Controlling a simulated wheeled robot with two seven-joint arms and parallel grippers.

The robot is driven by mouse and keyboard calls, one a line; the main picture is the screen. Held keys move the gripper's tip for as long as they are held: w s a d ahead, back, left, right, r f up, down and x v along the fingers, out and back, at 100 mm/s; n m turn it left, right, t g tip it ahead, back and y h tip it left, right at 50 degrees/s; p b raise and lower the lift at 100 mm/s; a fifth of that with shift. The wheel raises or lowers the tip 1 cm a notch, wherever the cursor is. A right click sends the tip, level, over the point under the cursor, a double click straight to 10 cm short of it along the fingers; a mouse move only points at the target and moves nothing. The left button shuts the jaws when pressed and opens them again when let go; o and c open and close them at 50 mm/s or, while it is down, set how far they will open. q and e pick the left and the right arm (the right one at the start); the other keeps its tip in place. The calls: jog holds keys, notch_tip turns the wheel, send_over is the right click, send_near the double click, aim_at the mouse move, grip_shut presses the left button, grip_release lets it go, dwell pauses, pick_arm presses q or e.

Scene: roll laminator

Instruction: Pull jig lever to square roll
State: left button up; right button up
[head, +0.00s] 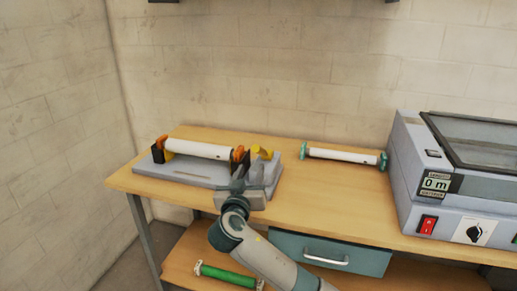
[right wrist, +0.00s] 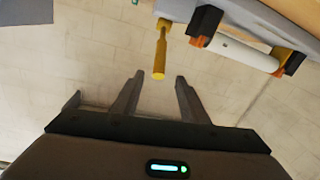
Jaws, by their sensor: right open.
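The jig is a grey base plate (head: 180,174) at the table's left, with black brackets holding a white roll (head: 200,149) that has orange end pieces. The yellow lever (head: 262,152) stands at the jig's right end. In the right wrist view the lever (right wrist: 161,50) is a yellow rod with a round end. My right gripper (head: 250,181) is at the jig's front right corner. In the wrist view its open fingers (right wrist: 159,77) lie either side of the lever's end, with no contact visible. My left gripper is out of view.
A second white roll with teal ends (head: 343,155) lies right of the jig. The laminator (head: 450,190) fills the table's right side. A green roll (head: 228,275) is on the lower shelf. A drawer (head: 330,253) is under the tabletop. The table's middle is clear.

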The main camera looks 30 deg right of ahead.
aim_at(259, 149)
jog(key=p+x, duration=0.3)
jog(key=x, duration=0.9)
jog(key=shift+w+d+r+p, duration=0.1)
jog(key=shift+w+d+p, duration=0.2)
jog(key=shift+p, duration=0.1)
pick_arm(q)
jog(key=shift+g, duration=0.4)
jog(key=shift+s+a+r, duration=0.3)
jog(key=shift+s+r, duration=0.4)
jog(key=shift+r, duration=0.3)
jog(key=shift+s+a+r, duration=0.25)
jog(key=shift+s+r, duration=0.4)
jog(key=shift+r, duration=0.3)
pick_arm(e)
jog(key=shift+w+d, duration=0.45)
grip_shut()
